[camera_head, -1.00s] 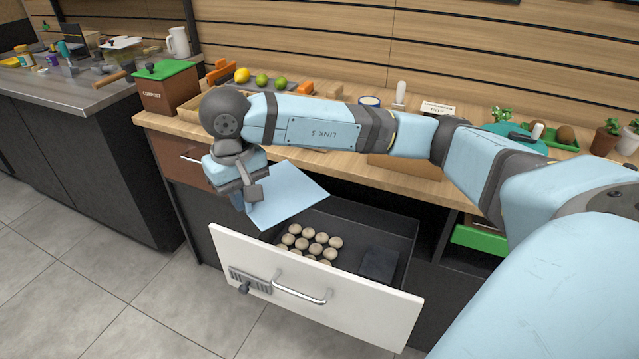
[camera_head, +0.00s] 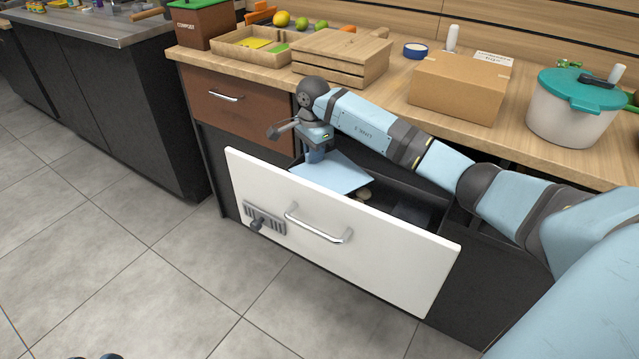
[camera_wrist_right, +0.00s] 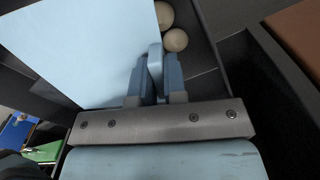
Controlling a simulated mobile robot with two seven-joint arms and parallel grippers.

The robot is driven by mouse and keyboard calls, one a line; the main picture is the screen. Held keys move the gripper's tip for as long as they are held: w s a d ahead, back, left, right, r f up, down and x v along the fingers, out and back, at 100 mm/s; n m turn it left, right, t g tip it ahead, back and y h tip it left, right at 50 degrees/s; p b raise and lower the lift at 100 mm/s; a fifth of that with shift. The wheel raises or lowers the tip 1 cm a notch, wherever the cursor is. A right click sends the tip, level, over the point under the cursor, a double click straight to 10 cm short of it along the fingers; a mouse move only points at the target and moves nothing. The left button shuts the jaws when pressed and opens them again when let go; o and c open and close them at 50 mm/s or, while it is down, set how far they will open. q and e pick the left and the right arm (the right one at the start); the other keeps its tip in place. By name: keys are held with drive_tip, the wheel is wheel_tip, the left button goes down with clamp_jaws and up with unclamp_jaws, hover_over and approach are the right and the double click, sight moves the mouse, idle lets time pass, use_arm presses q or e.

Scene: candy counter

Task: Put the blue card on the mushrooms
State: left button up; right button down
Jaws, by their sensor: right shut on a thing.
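The blue card (camera_head: 336,177) is a flat light-blue sheet at the open drawer (camera_head: 335,236), just behind its white front panel. My right gripper (camera_head: 316,158) is shut on the card at its back left part. In the right wrist view the fingers (camera_wrist_right: 153,76) point forward, with the card (camera_wrist_right: 85,45) spreading to the left. The others are hidden by the card and drawer front. I cannot tell whether the card touches the mushrooms.
On the wooden counter stand a shallow tray (camera_head: 226,48), a wooden crate (camera_head: 342,62), a cardboard box (camera_head: 458,90) and a white pot with a teal lid (camera_head: 568,112). A drawer with a brown front (camera_head: 232,108) is at left. The floor in front is clear.

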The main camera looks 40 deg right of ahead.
use_arm(q)
drive_tip(key=shift+w+d+f+g+b, duration=0.1)
drive_tip(key=shift+f+g+b, duration=0.65)
drive_tip(key=shift+f, duration=0.8)
use_arm(e)
drive_tip(key=shift+f, duration=3)
drive_tip(key=shift+f, duration=0.1)
drive_tip(key=c, duration=1.2)
unclamp_jaws()
drive_tip(key=shift+o, duration=0.2)
wheel_tip(320, 180, up, 11)
drive_tip(key=p, duration=0.3)
drive_tip(key=shift+p, duration=0.35)
use_arm(q)
drive_tip(key=shift+t, duration=0.95)
drive_tip(key=shift+s+a+r, duration=0.1)
drive_tip(key=shift+a+r, duration=0.1)
drive_tip(key=shift+r, duration=1)
drive_tip(key=shift+s+a+r, duration=0.1)
drive_tip(key=shift+a+r, duration=0.05)
drive_tip(key=shift+r, duration=1.05)
use_arm(e)
drive_tip(key=shift+r, duration=0.6)
